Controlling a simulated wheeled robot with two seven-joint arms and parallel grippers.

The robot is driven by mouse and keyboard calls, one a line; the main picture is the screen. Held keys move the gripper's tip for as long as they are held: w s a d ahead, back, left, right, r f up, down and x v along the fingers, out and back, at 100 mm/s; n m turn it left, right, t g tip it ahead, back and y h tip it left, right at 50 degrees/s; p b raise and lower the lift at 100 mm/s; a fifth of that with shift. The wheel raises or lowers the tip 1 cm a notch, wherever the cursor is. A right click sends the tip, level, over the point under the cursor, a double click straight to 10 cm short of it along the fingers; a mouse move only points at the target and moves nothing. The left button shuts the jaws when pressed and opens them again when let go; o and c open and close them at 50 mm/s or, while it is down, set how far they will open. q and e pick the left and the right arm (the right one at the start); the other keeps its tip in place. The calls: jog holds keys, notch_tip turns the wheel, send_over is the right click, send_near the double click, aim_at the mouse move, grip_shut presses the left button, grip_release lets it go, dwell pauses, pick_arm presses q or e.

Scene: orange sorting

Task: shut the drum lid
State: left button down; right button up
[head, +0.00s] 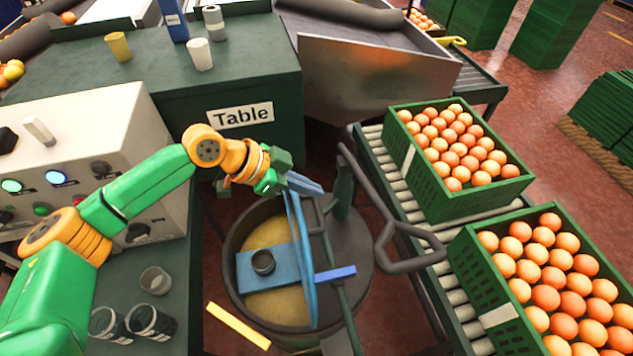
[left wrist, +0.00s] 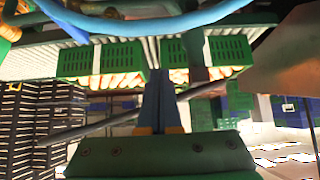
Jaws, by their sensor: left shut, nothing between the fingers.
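The grey drum (head: 236,292) stands on the floor in the middle of the head view, with yellowish contents showing in its open left part. The blue lid (head: 307,285) stands up over the drum, seen nearly edge-on. A blue bar (head: 336,273) sticks out to its right. My left gripper (head: 318,188) is shut and empty at the lid's upper end; I cannot tell whether it touches. In the left wrist view its fingers (left wrist: 159,105) are together, and a blue curved rim (left wrist: 150,27), apparently the lid's, crosses the top. My right gripper is not in view.
A blue plate with a dark cup (head: 263,262) lies across the drum opening. A dark bent handle (head: 408,247) is right of the drum. Green crates of oranges (head: 410,170) stand on rollers at right. The green table (head: 160,90) is behind; empty cups (head: 156,281) are at left.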

aim_at(321, 212)
pick_arm(q)
jog(key=d+f, duration=0.1)
jog(key=s+d, duration=0.1)
jog(key=shift+d+f, duration=0.3)
jog(key=shift+f, duration=0.05)
jog(key=f+p, duration=0.2)
jog(key=f, duration=0.1)
jog(key=f+p, duration=0.1)
jog(key=shift+w+f, duration=0.15)
jog(key=shift+w, duration=0.15)
jog(key=shift+s+a, duration=0.15)
jog(key=shift+a, duration=0.1)
jog(key=shift+f, duration=0.15)
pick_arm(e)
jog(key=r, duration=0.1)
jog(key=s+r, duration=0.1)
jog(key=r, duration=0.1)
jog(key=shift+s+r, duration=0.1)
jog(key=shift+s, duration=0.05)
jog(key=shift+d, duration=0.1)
pick_arm(q)
jog(key=shift+d, duration=0.15)
